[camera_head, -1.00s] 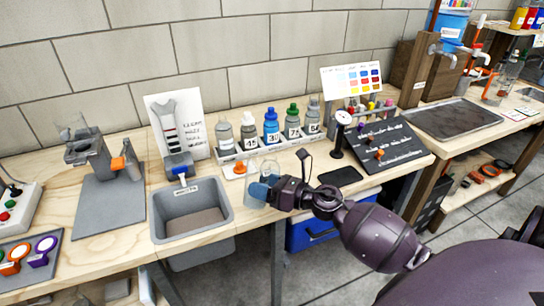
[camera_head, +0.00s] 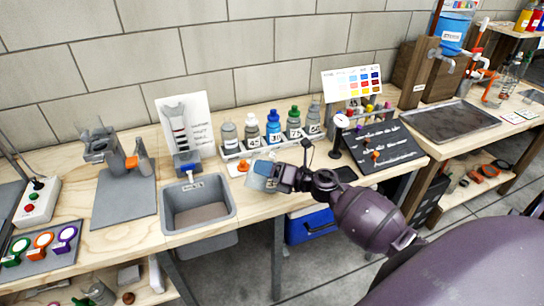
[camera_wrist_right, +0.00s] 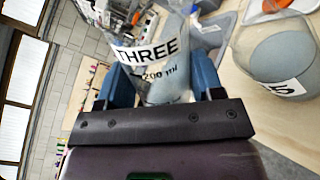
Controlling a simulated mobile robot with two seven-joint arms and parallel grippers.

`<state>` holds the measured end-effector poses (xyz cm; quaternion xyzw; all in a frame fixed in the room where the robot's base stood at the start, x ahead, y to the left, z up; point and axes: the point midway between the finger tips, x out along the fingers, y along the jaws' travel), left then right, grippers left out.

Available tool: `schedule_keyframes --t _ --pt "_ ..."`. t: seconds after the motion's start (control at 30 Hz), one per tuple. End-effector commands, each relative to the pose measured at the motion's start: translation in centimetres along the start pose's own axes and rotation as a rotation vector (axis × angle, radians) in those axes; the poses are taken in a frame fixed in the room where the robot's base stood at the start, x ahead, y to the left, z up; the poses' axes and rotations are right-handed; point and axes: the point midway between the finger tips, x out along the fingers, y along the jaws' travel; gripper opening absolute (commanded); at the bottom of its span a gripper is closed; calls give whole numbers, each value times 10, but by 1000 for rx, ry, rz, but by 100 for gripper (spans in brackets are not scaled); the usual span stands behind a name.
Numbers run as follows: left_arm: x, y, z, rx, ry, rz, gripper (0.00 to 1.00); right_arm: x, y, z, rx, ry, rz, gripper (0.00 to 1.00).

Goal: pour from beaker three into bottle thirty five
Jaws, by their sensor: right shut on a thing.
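Beaker three, a clear beaker labelled "THREE 200 ml" (camera_wrist_right: 160,70), is between the blue fingers of my right gripper (camera_wrist_right: 160,92), which is shut on it. In the head view the beaker (camera_head: 262,170) and right gripper (camera_head: 270,178) are in front of the bottle rack, right of the sink. Several labelled bottles stand in the rack, including a blue-capped one (camera_head: 273,128) and a green-capped one (camera_head: 293,124). Their labels are too small to read surely, so I cannot tell which is thirty five. The left gripper is not in view.
A grey sink (camera_head: 198,208) sits left of the gripper. An orange-topped item (camera_head: 243,167) lies on the bench close to the beaker. A rounded bottle (camera_wrist_right: 278,58) shows close by in the wrist view.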

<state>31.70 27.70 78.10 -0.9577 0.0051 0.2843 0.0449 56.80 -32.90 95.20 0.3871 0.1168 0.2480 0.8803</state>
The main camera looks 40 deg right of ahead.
Motion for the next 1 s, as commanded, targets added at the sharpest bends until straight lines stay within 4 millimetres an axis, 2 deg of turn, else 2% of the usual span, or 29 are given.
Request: schedule_keyframes --t 0.33,1.0 --pt "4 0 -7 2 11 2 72 0 0 -1 19 -1 1 27" --pt "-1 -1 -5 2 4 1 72 0 -1 -2 59 0 1 27"
